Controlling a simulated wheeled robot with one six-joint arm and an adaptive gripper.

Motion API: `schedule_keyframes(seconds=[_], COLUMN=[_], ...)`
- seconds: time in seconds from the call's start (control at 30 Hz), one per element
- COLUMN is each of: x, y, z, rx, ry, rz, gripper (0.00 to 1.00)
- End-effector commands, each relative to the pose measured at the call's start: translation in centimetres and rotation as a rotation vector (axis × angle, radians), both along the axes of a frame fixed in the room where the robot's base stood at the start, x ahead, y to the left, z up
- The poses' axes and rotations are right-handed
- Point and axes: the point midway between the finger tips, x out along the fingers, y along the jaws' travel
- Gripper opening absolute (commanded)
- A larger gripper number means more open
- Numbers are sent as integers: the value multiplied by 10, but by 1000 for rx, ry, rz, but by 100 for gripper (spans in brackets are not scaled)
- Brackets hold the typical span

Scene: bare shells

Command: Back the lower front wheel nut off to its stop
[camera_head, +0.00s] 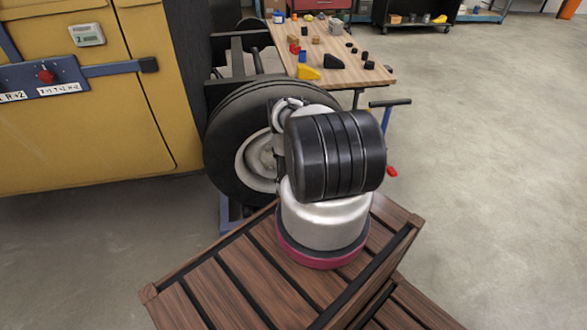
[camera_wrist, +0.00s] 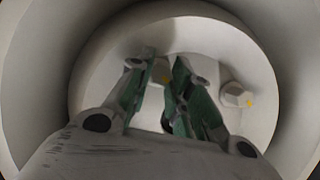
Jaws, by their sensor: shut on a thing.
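The wheel (camera_head: 222,148) stands upright beside the yellow vehicle body, with a black tyre and an off-white rim. My arm covers its right part in the head view, and my gripper is hidden there. In the wrist view my gripper (camera_wrist: 162,74) reaches into the pale round wheel dish (camera_wrist: 205,42). Its green-padded fingers are closed on a pale wheel nut (camera_wrist: 161,70) with a small yellow mark, mostly hidden between the tips. A second hex nut (camera_wrist: 236,95) with a yellow mark sits free to the right. I cannot tell how far the held nut is turned.
The dish wall (camera_wrist: 285,65) curves closely around my gripper. A wooden workbench (camera_head: 350,70) with small parts stands behind the wheel. The yellow body (camera_head: 120,130) with a blue bar (camera_head: 115,69) is at left. Open concrete floor (camera_head: 480,150) lies at right.

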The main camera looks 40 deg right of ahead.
Motion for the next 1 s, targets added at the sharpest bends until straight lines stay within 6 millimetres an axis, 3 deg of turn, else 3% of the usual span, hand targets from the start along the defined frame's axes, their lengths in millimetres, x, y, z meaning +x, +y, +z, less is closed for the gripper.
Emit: schedule_keyframes(seconds=[0.37,1.0], x=[1,4], y=[2,6], z=[0,-3], rx=[-154,-630], ry=[93,385], rz=[1,1], gripper=[0,0])
